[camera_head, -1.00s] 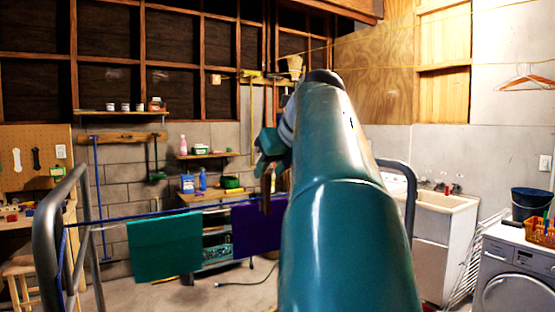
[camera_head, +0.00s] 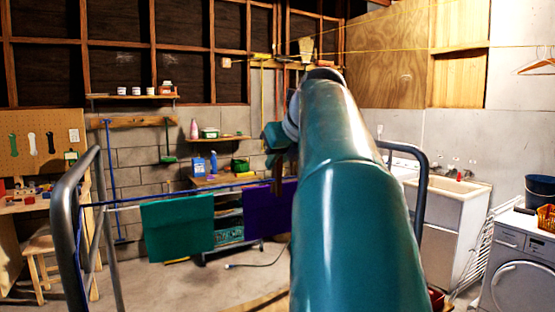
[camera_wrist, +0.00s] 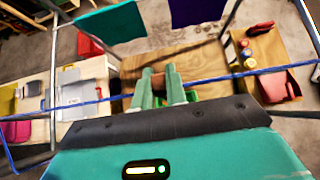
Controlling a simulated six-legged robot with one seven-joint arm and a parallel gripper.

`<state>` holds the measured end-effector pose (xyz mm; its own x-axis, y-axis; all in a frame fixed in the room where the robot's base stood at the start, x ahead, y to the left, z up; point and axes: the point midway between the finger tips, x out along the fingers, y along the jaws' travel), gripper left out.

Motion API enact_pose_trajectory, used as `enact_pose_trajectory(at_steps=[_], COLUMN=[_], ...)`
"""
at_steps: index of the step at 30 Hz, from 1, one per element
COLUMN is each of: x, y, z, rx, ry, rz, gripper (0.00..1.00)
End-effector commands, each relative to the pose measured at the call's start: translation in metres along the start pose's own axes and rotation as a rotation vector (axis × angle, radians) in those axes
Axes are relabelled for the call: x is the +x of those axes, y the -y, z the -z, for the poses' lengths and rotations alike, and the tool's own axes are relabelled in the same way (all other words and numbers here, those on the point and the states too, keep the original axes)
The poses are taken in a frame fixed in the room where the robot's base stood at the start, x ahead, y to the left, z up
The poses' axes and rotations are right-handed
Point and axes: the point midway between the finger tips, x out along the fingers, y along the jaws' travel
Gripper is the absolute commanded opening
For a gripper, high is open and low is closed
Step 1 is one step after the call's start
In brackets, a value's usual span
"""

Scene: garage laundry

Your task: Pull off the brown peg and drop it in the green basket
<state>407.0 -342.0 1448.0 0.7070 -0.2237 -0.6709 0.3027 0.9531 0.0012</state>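My gripper (camera_head: 278,170) hangs at the far end of my raised teal arm, in front of the clothesline. In the wrist view its pale green fingers (camera_wrist: 161,90) look closed around a narrow brown peg (camera_wrist: 171,77). The peg also shows as a dark brown piece below the gripper in the head view (camera_head: 277,187). In the wrist view, the peg is apart from the cloths. A bit of green (camera_wrist: 192,96) shows just beyond the fingers over a wooden top; it may be the green basket, mostly hidden by my gripper.
A green cloth (camera_head: 178,228) and a purple cloth (camera_head: 268,207) hang on the blue line. Grey metal posts (camera_head: 70,215) stand at the sides. The wooden top (camera_wrist: 205,62) has side surfaces with boxes and jars. A sink (camera_head: 446,190) and washer (camera_head: 520,270) stand right.

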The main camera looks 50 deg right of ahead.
Motion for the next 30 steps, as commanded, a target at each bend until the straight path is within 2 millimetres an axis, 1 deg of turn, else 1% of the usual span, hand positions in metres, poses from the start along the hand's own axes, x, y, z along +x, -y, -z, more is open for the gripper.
enact_pose_trajectory(at_steps=[5,30], x=[-0.002,-0.028], y=[0.0,0.0], z=[-0.003,-0.031], rx=[0.0,0.0], ry=[0.001,0.001], rz=[0.0,0.0], gripper=[0.0,0.0])
